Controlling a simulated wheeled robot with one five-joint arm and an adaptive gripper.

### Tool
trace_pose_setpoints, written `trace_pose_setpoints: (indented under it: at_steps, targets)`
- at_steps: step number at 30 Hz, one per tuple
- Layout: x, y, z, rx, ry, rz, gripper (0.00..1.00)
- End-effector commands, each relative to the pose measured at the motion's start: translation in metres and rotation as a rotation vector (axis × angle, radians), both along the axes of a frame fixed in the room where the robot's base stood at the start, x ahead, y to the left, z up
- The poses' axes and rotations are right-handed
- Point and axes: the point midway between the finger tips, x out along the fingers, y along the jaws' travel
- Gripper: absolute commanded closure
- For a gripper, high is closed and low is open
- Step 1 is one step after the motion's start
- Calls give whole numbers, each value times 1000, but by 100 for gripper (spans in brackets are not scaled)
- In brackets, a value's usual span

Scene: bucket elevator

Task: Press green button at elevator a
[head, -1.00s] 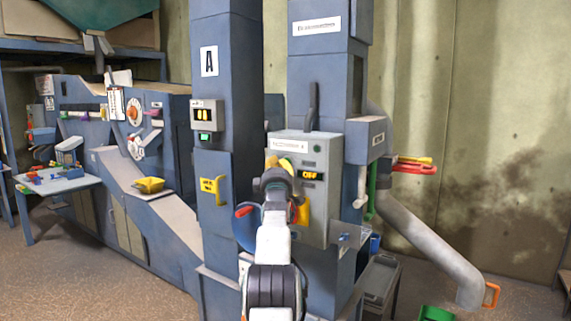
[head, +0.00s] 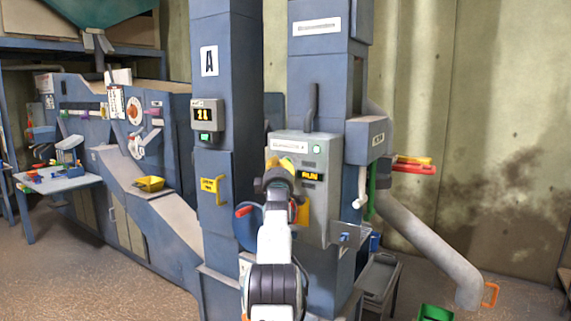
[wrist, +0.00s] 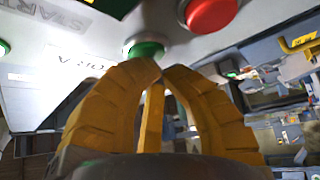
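The grey control box (head: 318,215) on the elevator column has a display (head: 311,177) reading RUN. My gripper (head: 281,163) is at the front of this box and hides part of its face. In the wrist view my yellow-fingered gripper (wrist: 150,66) is shut and empty, its tips together. The tips are at the green button (wrist: 146,49) and seem to touch it. A red button (wrist: 211,10) is just beside it, up and to the right. A label ending in A (wrist: 80,58) lies left of the green button.
Another green button (wrist: 4,47) shows at the wrist view's left edge.

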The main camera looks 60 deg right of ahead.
Motion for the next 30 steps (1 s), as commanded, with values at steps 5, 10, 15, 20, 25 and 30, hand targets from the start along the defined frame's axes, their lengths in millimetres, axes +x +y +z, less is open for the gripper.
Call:
trace_pose_setpoints:
  at_steps: [5,10,15,20,25,30]
  targets:
    - [0,-2,0,2,1,-1,100]
    - [-1,-2,-1,1,0,-2,100]
    - [-1,-2,-1,2,0,-2,100]
    - [-1,-1,-2,2,1,-1,100]
    - [-1,3,-3,1,1,1,100]
    - [-1,8,-4,1,2,4,100]
